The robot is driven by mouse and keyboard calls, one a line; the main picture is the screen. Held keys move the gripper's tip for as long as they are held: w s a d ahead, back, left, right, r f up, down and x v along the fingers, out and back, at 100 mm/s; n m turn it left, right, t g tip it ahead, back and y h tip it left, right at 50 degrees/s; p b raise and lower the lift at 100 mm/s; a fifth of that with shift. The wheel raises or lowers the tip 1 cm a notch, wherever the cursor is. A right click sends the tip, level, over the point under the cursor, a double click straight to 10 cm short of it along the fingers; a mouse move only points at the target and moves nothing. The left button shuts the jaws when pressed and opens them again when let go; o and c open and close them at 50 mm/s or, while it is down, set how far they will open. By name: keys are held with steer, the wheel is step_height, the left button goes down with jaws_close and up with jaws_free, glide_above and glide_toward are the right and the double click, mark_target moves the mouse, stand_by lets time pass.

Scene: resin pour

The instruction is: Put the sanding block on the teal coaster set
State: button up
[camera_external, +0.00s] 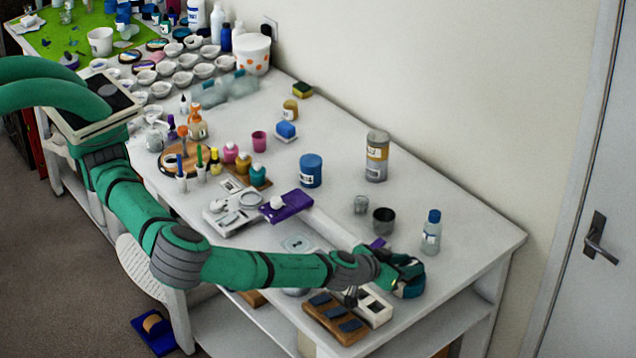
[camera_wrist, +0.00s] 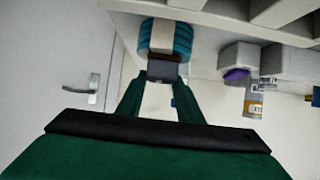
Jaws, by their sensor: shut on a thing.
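My gripper (camera_wrist: 152,98) points toward the table in the wrist view, with a dark grey-brown block, apparently the sanding block (camera_wrist: 163,71), between its fingertips. Just beyond the block is a teal and beige stack, apparently the teal coaster set (camera_wrist: 183,38). The block overlaps its near edge in this view; I cannot tell whether they touch. In the external view my gripper (camera_external: 388,272) is low over the right front of the table. Dark teal shapes there (camera_external: 412,284) are hard to tell apart, and the held block is hidden.
A wooden tray with dark blocks (camera_external: 325,325) and a white holder (camera_external: 375,310) lie close in front of my gripper. A blue-capped bottle (camera_external: 431,235), a dark cup (camera_external: 383,221) and a tall can (camera_external: 377,158) stand behind. The table's right end (camera_external: 490,250) is bare.

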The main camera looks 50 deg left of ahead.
steer(key=shift+f, duration=0.15)
steer(key=o, duration=1.1)
steer(key=shift+s+r, duration=0.15)
steer(key=shift+r, duration=0.1)
steer(key=v, duration=1.1)
steer(key=shift+s+r, duration=0.15)
steer(key=shift+s, duration=0.15)
